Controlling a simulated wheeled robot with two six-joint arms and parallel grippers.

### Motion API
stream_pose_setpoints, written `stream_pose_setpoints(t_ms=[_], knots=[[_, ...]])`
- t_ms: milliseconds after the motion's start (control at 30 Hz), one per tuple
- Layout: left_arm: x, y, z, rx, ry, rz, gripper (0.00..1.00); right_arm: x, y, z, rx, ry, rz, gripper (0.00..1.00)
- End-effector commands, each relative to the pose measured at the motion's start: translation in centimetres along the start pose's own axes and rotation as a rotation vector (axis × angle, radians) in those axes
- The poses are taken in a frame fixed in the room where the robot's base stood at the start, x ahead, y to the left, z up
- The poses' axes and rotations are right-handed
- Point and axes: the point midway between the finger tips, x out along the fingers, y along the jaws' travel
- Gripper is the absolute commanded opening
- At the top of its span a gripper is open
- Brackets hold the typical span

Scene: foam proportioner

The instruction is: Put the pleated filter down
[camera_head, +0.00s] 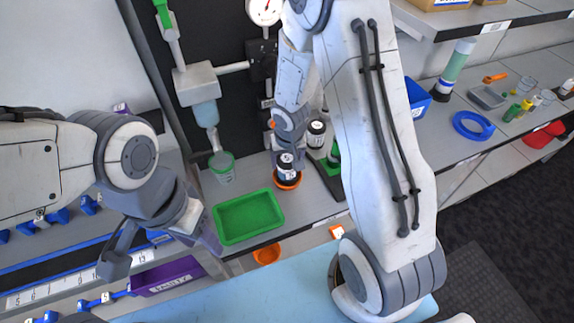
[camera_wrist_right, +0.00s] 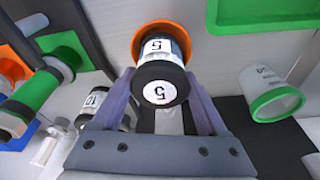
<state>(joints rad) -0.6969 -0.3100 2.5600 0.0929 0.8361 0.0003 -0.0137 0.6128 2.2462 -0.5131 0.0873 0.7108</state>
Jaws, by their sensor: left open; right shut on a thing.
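I cannot tell whether the filter touches the dish bottom. My left gripper (camera_head: 162,250) is open and empty, left of the green tray.
A green tray (camera_head: 232,238) is left of the dish on the bench. A green-rimmed cup (camera_head: 222,168) stands behind it. Another labelled cylinder (camera_head: 316,133) stands close to my right gripper. A blue ring (camera_head: 459,133) and small items lie on the right bench.

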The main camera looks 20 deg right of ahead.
Motion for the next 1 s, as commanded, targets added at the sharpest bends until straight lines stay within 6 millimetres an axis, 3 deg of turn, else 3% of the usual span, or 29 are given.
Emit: stream_pose_setpoints(t_ms=[267, 300, 333, 667, 1000], knots=[[0.4, 0.0, 0.0, 0.000, 0.000, 0.000, 0.50, 0.6, 0.0, 0.1, 0.001, -0.001, -0.001, 0.00], [0.4, 0.0, 0.0, 0.000, 0.000, 0.000, 0.50, 0.6, 0.0, 0.2, 0.001, -0.002, 0.000, 0.90], [0.4, 0.0, 0.0, 0.000, 0.000, 0.000, 0.50, 0.6, 0.0, 0.2, 0.001, -0.003, 0.000, 1.00], [-0.1, 0.0, 0.0, 0.000, 0.000, 0.000, 0.50, -0.1, 0.0, 0.0, 0.001, 0.001, 0.000, 1.00], [-3.6, 0.3, -0.2, -0.002, 0.000, 0.000, 0.50, -6.8, 0.0, -0.1, 0.002, 0.005, -0.001, 1.00]])
